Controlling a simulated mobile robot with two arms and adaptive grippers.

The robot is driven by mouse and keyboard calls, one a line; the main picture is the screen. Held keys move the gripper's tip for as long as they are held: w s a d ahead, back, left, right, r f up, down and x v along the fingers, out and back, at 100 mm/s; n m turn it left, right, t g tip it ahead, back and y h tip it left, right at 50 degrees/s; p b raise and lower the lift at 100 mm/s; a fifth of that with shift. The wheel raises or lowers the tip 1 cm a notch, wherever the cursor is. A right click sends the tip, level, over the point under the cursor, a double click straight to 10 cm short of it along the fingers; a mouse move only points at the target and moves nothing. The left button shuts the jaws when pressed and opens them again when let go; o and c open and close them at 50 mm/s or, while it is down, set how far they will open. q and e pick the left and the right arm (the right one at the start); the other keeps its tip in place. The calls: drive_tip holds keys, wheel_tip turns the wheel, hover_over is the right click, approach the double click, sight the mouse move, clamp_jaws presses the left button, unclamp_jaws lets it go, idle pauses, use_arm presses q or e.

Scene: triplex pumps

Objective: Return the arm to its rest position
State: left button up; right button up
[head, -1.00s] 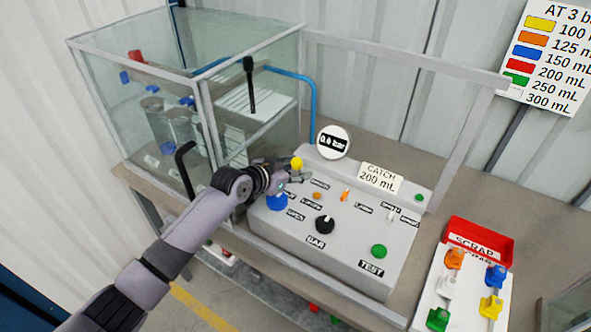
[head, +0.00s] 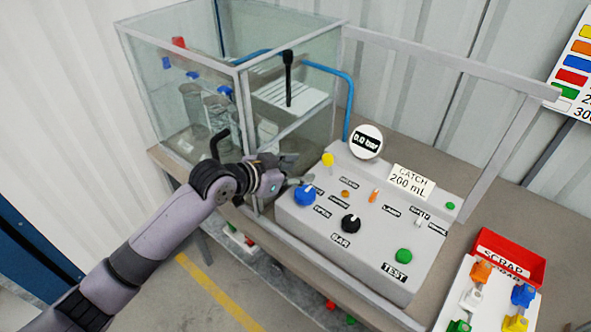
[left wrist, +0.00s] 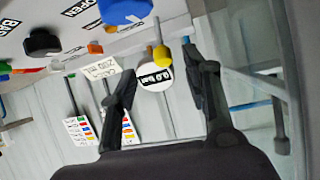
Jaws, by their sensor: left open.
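My left arm comes in from the lower left in the head view. My left gripper (head: 292,172) is open and empty, beside the left end of the grey control panel (head: 350,262), near the glass tank's corner. In the left wrist view the two fingers (left wrist: 165,85) stand apart. The yellow-tipped lever (left wrist: 162,55) and the round pressure gauge (left wrist: 155,78) show in the gap beyond them, with nothing held. The blue knob (head: 304,195) is just right of the gripper. The right gripper is not in view.
The glass tank (head: 190,135) with jars stands behind my left arm. A grey frame (head: 450,62) rises behind the panel. A red scrap bin (head: 535,268) and a white tray (head: 446,318) with coloured parts are at the right. Open floor (head: 170,300) lies in front.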

use_arm(q)
drive_tip(key=shift+s+a+r, duration=0.1)
drive_tip(key=shift+s, duration=0.05)
idle(0.3)
drive_tip(key=s+a+f+n+g+y, duration=0.2)
drive_tip(key=s+a+f+n+y, duration=0.1)
drive_tip(key=s+f, duration=0.85)
drive_tip(key=s+a+f+n+g+y, duration=0.25)
drive_tip(key=s+a, duration=0.45)
drive_tip(key=s, duration=0.4)
drive_tip(key=s+a+f+n+g+y, duration=0.1)
drive_tip(key=s+a+f+n+y, duration=0.15)
drive_tip(key=s+a, duration=0.65)
drive_tip(key=s+d+f+g, duration=0.1)
drive_tip(key=s+f, duration=0.1)
drive_tip(key=f, duration=1.2)
drive_tip(key=s+d+f, duration=0.1)
drive_tip(key=s+f, duration=0.2)
drive_tip(key=f, duration=1.2)
drive_tip(key=s+a+f+g, duration=0.1)
drive_tip(key=s+a+f, duration=0.2)
drive_tip(key=s+f, duration=1)
drive_tip(key=shift+s+a+f+m+y+b, duration=0.15)
drive_tip(key=shift+s+f+m+y+b, duration=0.2)
drive_tip(key=shift+s, duration=0.75)
